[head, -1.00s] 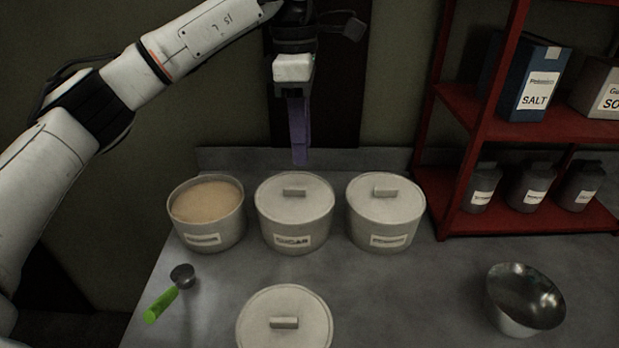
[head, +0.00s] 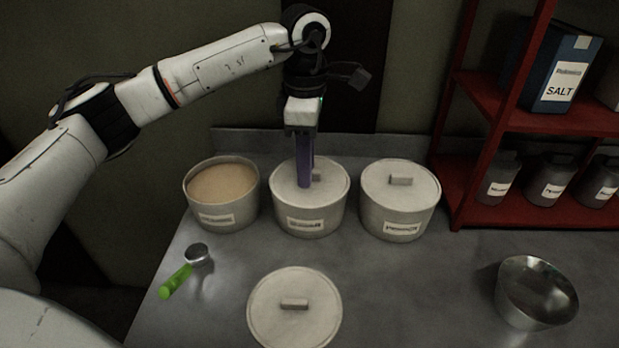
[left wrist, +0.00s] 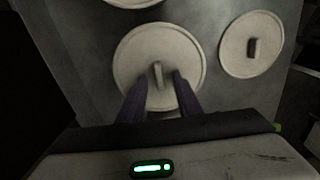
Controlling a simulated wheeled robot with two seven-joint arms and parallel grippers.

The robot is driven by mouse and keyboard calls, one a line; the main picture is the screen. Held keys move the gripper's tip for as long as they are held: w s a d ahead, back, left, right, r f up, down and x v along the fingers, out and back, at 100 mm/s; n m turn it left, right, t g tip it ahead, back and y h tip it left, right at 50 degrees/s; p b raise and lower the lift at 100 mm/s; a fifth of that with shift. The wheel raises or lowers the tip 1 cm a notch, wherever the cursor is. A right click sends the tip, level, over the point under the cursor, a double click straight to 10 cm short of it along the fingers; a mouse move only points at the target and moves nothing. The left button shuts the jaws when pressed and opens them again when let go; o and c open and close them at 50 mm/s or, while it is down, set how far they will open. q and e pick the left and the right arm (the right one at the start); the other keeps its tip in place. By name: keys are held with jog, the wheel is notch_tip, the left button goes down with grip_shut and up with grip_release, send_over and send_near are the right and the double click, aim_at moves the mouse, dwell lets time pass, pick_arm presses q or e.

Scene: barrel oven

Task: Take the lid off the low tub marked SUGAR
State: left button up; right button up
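The low tub marked SUGAR (head: 310,223) stands in the middle of a row of three. Its pale round lid (head: 333,190) is on, with a bar handle (head: 318,175) partly hidden by my finger. My left gripper (head: 303,184) points down over this lid, its purple fingers close to the handle. In the left wrist view my left gripper (left wrist: 159,82) is open, with the handle (left wrist: 158,72) between and just beyond the fingertips. I cannot tell whether the fingers touch the lid. My right gripper is not in view.
An open tub of tan grains (head: 222,185) stands left, a lidded tub (head: 400,215) right. A loose lid (head: 294,318) lies in front. A green-handled scoop (head: 176,281), a metal bowl (head: 537,293) and a red shelf (head: 545,212) surround clear grey counter.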

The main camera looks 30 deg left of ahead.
pick_arm(q)
jog(key=shift+c, duration=0.4)
grip_shut()
jog(key=shift+r, duration=0.15)
